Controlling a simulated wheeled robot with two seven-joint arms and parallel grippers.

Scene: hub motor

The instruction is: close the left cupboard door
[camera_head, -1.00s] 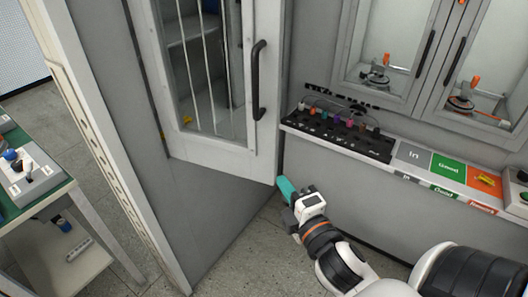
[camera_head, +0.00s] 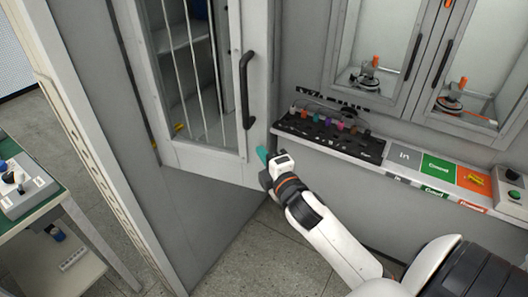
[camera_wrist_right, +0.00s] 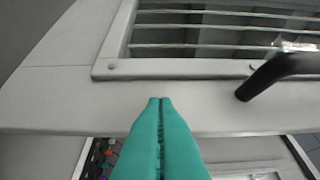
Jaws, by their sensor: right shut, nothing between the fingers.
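The left cupboard door (camera_head: 212,166) is a light grey framed door with a barred window, standing ajar in the left half of the head view. Its black handle (camera_head: 246,92) is on its right edge and also shows in the right wrist view (camera_wrist_right: 272,72). My right gripper (camera_head: 262,155), with teal fingers, is shut and empty at the door's lower right edge, below the handle. In the right wrist view the fingertips (camera_wrist_right: 160,101) overlap the door's lower frame (camera_wrist_right: 215,97); I cannot tell whether they touch it. My left gripper is not in view.
A wall shelf with a black rack (camera_head: 325,137) and In, Good and orange labels (camera_head: 438,169) runs to the right. Closed glass doors (camera_head: 380,55) are above it. A green-topped table (camera_head: 45,197) stands at the left. Grey floor (camera_head: 240,250) is clear below.

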